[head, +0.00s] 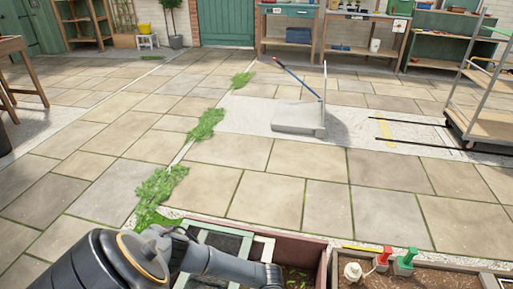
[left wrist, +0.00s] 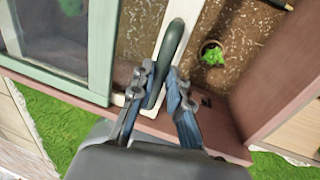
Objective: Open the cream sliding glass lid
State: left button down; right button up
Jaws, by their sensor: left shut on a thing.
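The cream lid's frame bar (left wrist: 193,53) runs up the middle of the left wrist view, with a dark green handle (left wrist: 172,45) on it. My left gripper (left wrist: 160,75) is shut on this handle, one finger on each side. The cream frame also shows in the head view (head: 265,246), at the right side of a pale green frame with dark glass (head: 222,238). That pale green frame also shows at left in the left wrist view (left wrist: 103,45). Right of the cream bar the box is uncovered, showing brown soil. My right gripper is not in view.
The reddish-brown box wall (left wrist: 275,75) stands right of the bar. A small potted plant (left wrist: 212,55) sits on the soil. Beside the box, a soil bed (head: 410,277) holds red, green and cream-topped items. Open paving lies beyond.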

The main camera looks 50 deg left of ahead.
pick_arm(q)
jog(key=c, duration=1.3)
grip_release()
jog(key=shift+r, duration=0.1)
notch_tip(320, 180, up, 12)
jog(key=w+d, duration=0.1)
jog(key=shift+w+d, duration=0.15)
jog(key=shift+d, duration=0.25)
jog(key=shift+d+f, duration=0.1)
jog(key=shift+f, duration=0.1)
